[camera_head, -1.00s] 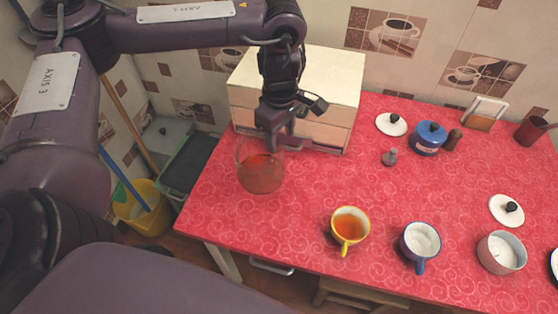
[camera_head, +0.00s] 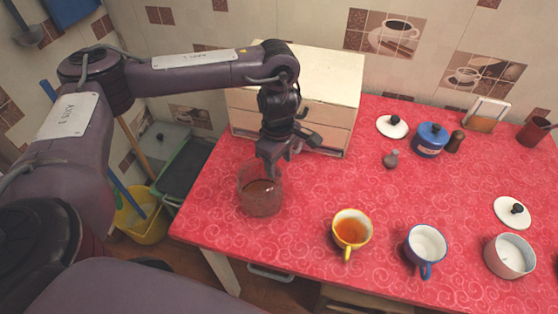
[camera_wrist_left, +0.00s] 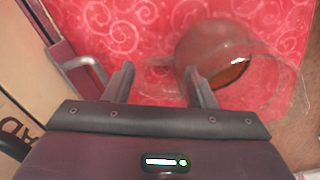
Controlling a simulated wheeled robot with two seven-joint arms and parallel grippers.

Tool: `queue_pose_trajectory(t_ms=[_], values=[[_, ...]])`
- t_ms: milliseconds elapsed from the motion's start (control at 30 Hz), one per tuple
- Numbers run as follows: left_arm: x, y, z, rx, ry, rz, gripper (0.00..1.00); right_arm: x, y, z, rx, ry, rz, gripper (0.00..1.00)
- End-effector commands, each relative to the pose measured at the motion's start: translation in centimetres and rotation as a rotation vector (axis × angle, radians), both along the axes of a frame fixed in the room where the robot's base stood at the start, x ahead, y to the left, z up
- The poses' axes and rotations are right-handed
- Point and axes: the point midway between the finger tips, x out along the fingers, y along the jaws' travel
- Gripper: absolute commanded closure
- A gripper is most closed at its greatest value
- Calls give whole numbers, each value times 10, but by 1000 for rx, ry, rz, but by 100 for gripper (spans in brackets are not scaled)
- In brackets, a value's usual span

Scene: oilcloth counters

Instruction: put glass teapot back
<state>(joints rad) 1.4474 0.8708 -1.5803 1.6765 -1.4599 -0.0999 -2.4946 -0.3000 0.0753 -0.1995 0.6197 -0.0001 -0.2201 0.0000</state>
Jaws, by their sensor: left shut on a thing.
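The glass teapot (camera_head: 261,194) is clear and holds reddish-brown tea. It is at the left part of the red counter in the head view, in front of the wooden box. My left gripper (camera_head: 272,160) is shut on the teapot at its back edge, seemingly by the clear handle. In the left wrist view, the teapot (camera_wrist_left: 213,45) is at upper right, with the left gripper's two fingers (camera_wrist_left: 160,80) around a faint clear part of it. I cannot tell whether its base touches the cloth. My right gripper is in neither view.
A pale wooden box (camera_head: 335,80) with drawers stands behind the teapot. A yellow cup of tea (camera_head: 352,230) and a blue-handled cup (camera_head: 425,243) are to the right. A blue canister (camera_head: 430,138) stands farther back. The counter's left edge is close to the teapot.

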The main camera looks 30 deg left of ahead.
Motion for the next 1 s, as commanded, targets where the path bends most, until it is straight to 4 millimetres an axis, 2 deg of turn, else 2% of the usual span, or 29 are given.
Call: queue_pose_trajectory(t_ms=[100,133,267,533,667,767,1000], values=[[0,0,-4,-1,0,0,100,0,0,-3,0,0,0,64],[0,0,-3,0,1,0,45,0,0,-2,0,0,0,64],[0,0,-3,0,1,0,28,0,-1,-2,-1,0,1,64],[0,0,-2,0,0,0,28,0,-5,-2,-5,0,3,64],[0,0,7,1,-2,-1,28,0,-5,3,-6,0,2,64],[1,0,23,0,-4,-2,28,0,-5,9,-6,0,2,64],[0,0,75,1,-6,-1,28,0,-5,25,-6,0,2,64]])
